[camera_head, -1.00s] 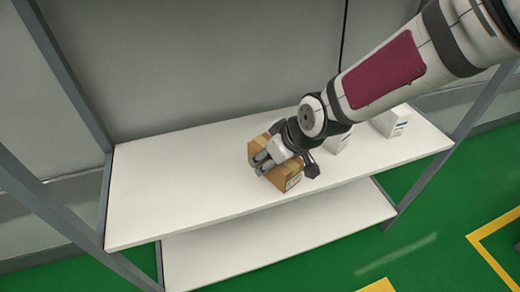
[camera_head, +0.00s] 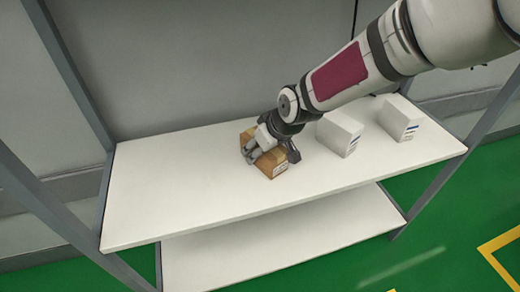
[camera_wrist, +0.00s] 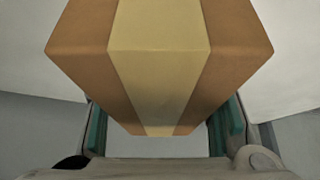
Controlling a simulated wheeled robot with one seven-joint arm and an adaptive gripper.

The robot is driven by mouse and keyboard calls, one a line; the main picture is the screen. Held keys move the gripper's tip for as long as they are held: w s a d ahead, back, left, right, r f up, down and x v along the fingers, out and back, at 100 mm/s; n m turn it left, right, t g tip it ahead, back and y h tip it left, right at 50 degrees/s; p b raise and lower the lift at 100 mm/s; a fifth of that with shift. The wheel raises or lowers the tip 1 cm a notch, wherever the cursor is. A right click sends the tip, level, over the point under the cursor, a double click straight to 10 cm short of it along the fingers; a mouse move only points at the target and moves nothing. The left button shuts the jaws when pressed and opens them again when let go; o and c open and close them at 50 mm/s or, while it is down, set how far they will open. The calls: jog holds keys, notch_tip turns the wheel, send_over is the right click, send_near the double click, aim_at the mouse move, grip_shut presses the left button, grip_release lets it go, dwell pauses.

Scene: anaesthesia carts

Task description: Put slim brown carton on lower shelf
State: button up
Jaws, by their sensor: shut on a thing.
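The slim brown carton (camera_head: 274,170) is at the upper shelf (camera_head: 180,195), left of two white boxes. It has a pale tape band and a white label on its near end. My gripper (camera_head: 265,150) is shut on it from above. In the wrist view the carton (camera_wrist: 160,60) fills the upper middle, between the two finger pads of my gripper (camera_wrist: 162,140). I cannot tell whether the carton touches the shelf or hangs just above it. The lower shelf (camera_head: 290,245) shows below the upper one as a bare white board.
Two white boxes, one nearer (camera_head: 340,134) and one farther right (camera_head: 400,117), stand on the upper shelf. Grey frame posts stand at the left (camera_head: 75,85) and right (camera_head: 450,150). The upper shelf's left half and the visible lower shelf are clear.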

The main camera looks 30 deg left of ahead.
aim_at(274, 150)
jog(key=o, duration=1.2)
jog(key=shift+f, duration=0.1)
jog(key=shift+o, duration=0.2)
jog(key=shift+r, duration=0.3)
jog(key=p+v, duration=0.3)
jog(key=v, duration=0.7)
jog(key=shift+s+d+r, duration=0.1)
jog(key=shift+d+r, duration=0.05)
jog(key=shift+r, duration=0.05)
jog(key=shift+s+d+r+p, duration=0.15)
jog(key=shift+d+r+p, duration=0.2)
jog(key=shift+r, duration=0.2)
